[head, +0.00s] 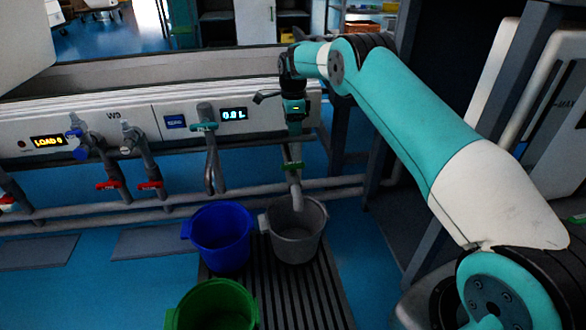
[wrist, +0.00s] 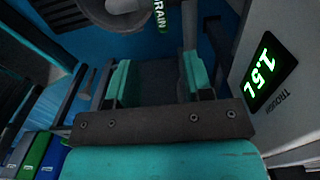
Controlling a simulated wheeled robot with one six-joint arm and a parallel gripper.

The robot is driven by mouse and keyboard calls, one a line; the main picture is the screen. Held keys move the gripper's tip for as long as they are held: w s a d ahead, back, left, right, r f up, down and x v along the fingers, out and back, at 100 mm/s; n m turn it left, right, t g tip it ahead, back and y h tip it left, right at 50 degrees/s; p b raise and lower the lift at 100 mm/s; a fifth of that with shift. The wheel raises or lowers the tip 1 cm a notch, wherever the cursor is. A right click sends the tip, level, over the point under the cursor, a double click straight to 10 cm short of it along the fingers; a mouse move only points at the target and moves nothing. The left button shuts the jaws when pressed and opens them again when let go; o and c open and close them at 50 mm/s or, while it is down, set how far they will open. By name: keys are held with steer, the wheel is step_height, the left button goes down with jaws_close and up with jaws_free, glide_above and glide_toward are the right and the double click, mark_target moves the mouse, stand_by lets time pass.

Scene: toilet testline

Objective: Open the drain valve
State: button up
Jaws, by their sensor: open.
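The drain valve has a green handle (head: 293,166) on a grey pipe that bends down into a grey bucket. My gripper (head: 294,128) points down in front of the panel's right end, above the handle. In the wrist view my gripper (wrist: 157,70) has its two teal fingers apart, with nothing visibly held between them. I cannot tell whether the right finger touches the handle.
A grey bucket (head: 309,245) and a blue bucket (head: 222,262) stand on a floor grate, with a green bucket (head: 185,318) nearer. Red-handled valves (head: 150,185) and a bent tap (head: 210,165) are to the left. A display (wrist: 271,70) reads 1.5 L.

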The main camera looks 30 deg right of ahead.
mark_target(293, 163)
step_height(293, 163, down, 14)
steer(key=b, duration=0.6)
steer(key=shift+f, duration=0.25)
jaws_close()
